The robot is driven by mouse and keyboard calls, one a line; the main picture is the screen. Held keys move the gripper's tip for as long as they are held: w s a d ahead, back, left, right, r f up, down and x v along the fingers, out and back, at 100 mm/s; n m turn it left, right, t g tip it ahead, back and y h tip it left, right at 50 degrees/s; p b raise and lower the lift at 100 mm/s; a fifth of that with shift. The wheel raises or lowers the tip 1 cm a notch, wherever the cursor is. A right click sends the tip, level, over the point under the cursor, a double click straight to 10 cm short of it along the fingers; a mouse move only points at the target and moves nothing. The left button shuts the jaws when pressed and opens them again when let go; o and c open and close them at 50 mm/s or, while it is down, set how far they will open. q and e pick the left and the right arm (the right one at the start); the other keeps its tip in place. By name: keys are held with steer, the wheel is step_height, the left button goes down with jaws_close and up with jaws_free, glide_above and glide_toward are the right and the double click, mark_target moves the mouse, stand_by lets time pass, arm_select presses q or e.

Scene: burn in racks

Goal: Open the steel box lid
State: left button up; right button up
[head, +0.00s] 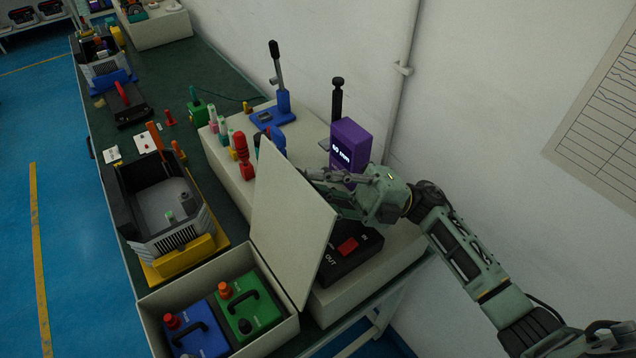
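The box (284,333) stands at the near end of the bench, pale grey-beige, open at the top. Its flat lid (287,222) is raised and tilted up along the box's right side. Inside the box are a blue unit (205,340) and a green unit (262,312), each with a black handle and a round knob. My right gripper (318,178) is behind the upper right edge of the lid, at or very close to it. Its fingertips are partly hidden by the lid, so its opening does not show. My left gripper is not in view.
A purple display unit (350,143) stands just behind my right gripper. A black box with a red button (347,246) sits right of the lid. A grey bin on a yellow base (190,262) stands left of it. The wall (500,120) bounds the right side.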

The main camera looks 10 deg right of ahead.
mark_target(297, 194)
jaws_close()
steer(key=shift+n+g+h, duration=0.4)
steer(key=shift+n+h, duration=0.2)
steer(key=shift+h, duration=0.3)
steer(key=a+p, duration=0.1)
steer(key=s+a+r, duration=0.1)
steer(key=a+r+p, duration=0.1)
steer(key=shift+s+a+r+p, duration=0.1)
steer(key=shift+s+a+p, duration=0.15)
steer(key=shift+p, duration=0.1)
steer(key=shift+s+a, duration=0.25)
steer(key=shift+a, duration=0.4)
steer(key=shift+s+a, duration=0.2)
steer(key=shift+a, duration=0.4)
steer(key=shift+o, duration=1.1)
jaws_free()
steer(key=shift+r, duration=0.1)
